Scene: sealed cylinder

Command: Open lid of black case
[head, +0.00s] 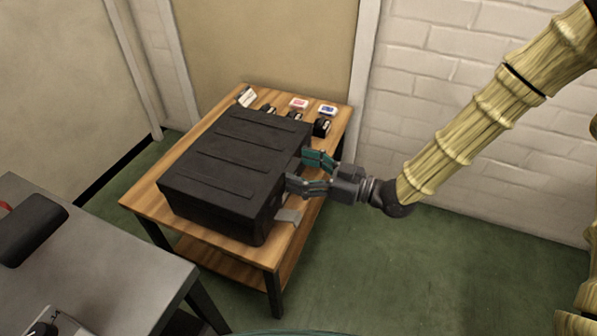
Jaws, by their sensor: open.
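The black case (225,165) sits on a wooden table, and its ribbed lid is down. My gripper (302,172) is at the case's right side, with its teal fingers spread apart. The upper finger is beside the case's far right part and the lower finger is beside the middle of that side. Whether the fingertips touch the case I cannot tell. No latch or handle can be made out behind the fingers.
The wooden table (143,196) has small boxes and cards, such as a red-and-white one (299,103), along its back edge. A grey table (110,287) with a dark object (32,228) stands at the lower left. A white brick wall (450,130) is behind my arm. Green floor is open at the lower right.

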